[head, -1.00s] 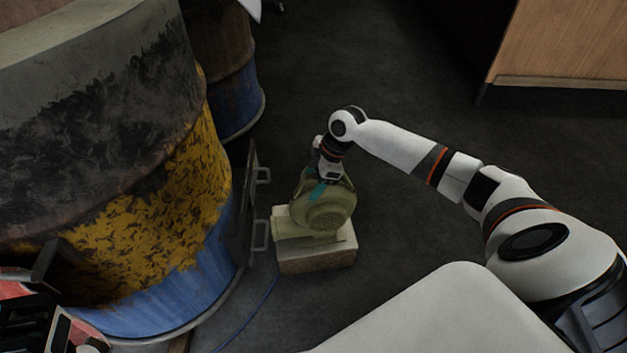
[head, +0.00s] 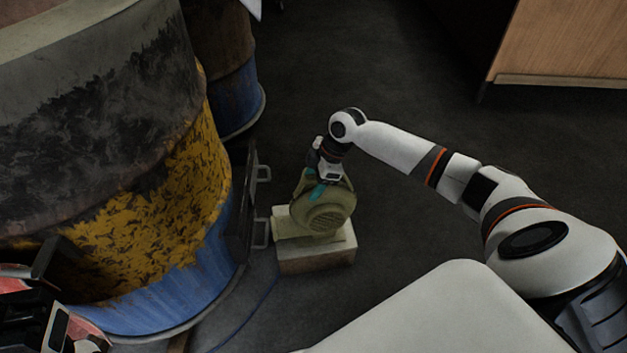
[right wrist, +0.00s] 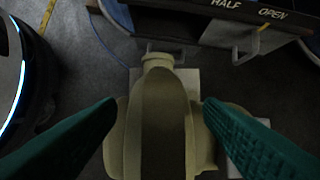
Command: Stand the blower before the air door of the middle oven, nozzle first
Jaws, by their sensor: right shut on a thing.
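The olive-green blower (head: 323,212) sits on a pale block (head: 318,258) on the floor, beside the large barrel oven (head: 130,180). Its nozzle points left, toward the oven's dark air door (head: 241,205), and its tip is close to the door's lower handle. In the right wrist view the blower (right wrist: 162,110) lies between the teal fingers, with its nozzle toward the door panel (right wrist: 225,25) marked HALF and OPEN. My right gripper (head: 318,190) is shut on the top of the blower.
A second barrel (head: 225,65) stands behind the large one. A blue cable (head: 250,312) runs along the floor between oven and block. A wooden cabinet (head: 560,40) is at the upper right. The dark floor behind my right arm is clear.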

